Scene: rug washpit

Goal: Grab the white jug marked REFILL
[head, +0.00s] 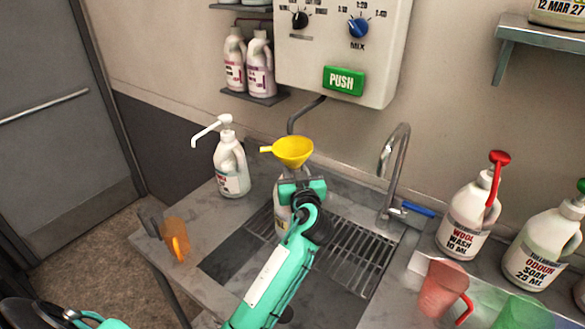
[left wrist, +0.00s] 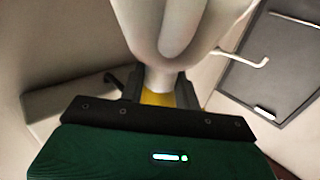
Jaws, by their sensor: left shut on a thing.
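A white jug (head: 283,218) stands on the metal drain grid with a yellow funnel (head: 293,151) at its mouth. My arm covers much of it, and I cannot read a REFILL mark on it. My left gripper (head: 302,190) is at the jug's neck, just below the funnel. In the left wrist view the fingers close on the neck of the white jug (left wrist: 170,30), which has a moulded handle. A patch of the yellow funnel (left wrist: 157,98) shows between the fingers. My right gripper is not in view.
A white pump jug (head: 231,165) stands to the left, near an orange-handled brown jug (head: 175,238). A curved tap (head: 394,165) rises at the right of the grid. Wool wash (head: 466,218) and odour soak (head: 543,247) jugs and a red measuring jug (head: 441,290) stand further right.

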